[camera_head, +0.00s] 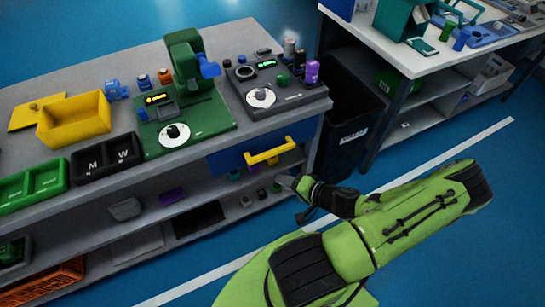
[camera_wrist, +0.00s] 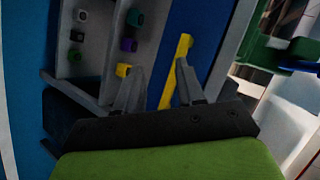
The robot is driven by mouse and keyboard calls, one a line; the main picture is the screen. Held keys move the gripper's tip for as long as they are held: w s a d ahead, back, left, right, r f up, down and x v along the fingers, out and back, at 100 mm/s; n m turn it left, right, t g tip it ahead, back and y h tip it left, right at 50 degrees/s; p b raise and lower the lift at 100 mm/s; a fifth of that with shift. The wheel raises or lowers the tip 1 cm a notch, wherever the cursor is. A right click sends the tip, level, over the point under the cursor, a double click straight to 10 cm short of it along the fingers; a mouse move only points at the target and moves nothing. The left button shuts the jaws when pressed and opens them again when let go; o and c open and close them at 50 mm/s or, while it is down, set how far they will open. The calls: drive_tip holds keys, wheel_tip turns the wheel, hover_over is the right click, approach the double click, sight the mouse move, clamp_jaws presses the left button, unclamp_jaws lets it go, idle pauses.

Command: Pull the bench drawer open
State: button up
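The blue drawer (camera_head: 228,163) sits under the bench top, its front about flush with the bench edge, so it looks shut. Its yellow bar handle (camera_head: 269,151) sticks out from the front. My gripper (camera_head: 284,181) is just below and to the right of the handle. In the wrist view my gripper (camera_wrist: 158,76) has its two fingers spread with nothing held between them. The handle (camera_wrist: 176,68) shows there beyond the fingers, close to the right fingertip and partly hidden by it. Whether they touch I cannot tell. The drawer front (camera_wrist: 203,38) lies behind it.
The bench top (camera_head: 85,72) carries a green machine (camera_head: 185,70), a dark grey machine (camera_head: 275,92) and a yellow bin (camera_head: 75,120). A shelf below holds small parts. A black bin (camera_head: 350,115) stands right of the bench. Open blue floor lies in front.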

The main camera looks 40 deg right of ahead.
sight(273, 151)
drive_tip(key=w+d+f+m+t+h, duration=0.1)
drive_tip(key=w+d+m+h, duration=0.1)
drive_tip(key=w, duration=0.2)
drive_tip(key=w+d+f+m+t+h+b, duration=0.1)
drive_tip(key=w+d+m+h, duration=0.1)
drive_tip(key=w, duration=0.3)
drive_tip(key=w+d+f+m+t+h+b, duration=0.1)
drive_tip(key=w+d+m+h, duration=0.1)
drive_tip(key=w+m, duration=0.2)
drive_tip(key=shift+w+d, duration=0.1)
drive_tip(key=shift+w, duration=0.1)
clamp_jaws()
